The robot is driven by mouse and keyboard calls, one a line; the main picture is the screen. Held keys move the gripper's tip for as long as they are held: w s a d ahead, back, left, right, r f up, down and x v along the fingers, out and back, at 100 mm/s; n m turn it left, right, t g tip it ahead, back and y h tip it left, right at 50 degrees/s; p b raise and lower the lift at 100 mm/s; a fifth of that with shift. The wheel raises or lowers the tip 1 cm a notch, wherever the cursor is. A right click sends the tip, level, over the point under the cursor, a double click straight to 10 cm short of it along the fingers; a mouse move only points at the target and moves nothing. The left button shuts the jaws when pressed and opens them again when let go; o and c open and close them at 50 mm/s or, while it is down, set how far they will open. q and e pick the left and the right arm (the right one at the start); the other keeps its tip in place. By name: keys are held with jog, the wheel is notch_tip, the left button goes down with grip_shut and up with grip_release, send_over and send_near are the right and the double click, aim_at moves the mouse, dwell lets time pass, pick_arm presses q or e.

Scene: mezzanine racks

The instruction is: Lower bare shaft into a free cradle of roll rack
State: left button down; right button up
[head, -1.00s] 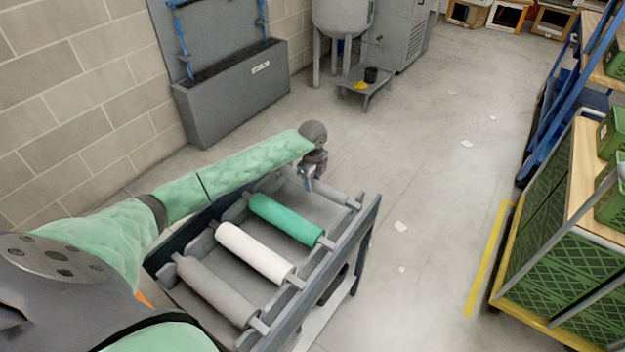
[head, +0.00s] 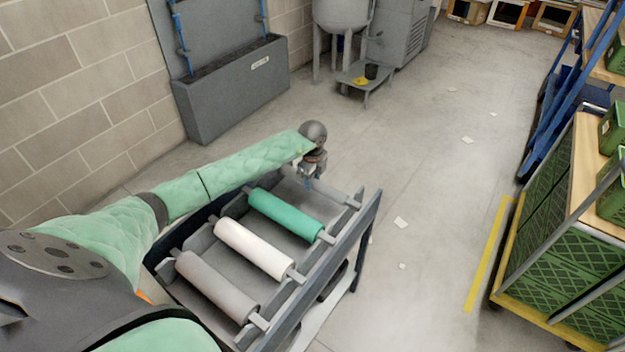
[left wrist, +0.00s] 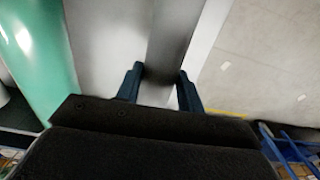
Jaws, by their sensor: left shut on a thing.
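The roll rack (head: 362,240) is a dark grey frame with sloping rails below my left arm. The bare shaft (head: 338,193) is a thin grey bar at the rack's far end, beyond the green roll (head: 285,215). My left gripper (head: 308,180) is over the shaft. In the left wrist view the fingers (left wrist: 160,84) are shut on the shaft (left wrist: 172,35), one on each side. The shaft's right end lies at the rail; I cannot tell whether it rests in the cradle or hangs just above. Its left end is hidden by my gripper. My right gripper is out of view.
A white roll (head: 253,249) and a grey roll (head: 215,286) lie in the nearer cradles. A yellow-edged cart with green crates (head: 550,240) stands at the right. A grey tank trough (head: 235,90) stands by the wall.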

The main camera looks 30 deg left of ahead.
pick_arm(q)
jog(key=shift+f, duration=0.1)
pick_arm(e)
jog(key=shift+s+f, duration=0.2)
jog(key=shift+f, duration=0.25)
pick_arm(q)
jog(key=shift+f, duration=0.35)
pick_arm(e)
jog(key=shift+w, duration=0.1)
pick_arm(q)
jog(key=c, duration=1)
grip_release()
jog(key=shift+o, duration=0.9)
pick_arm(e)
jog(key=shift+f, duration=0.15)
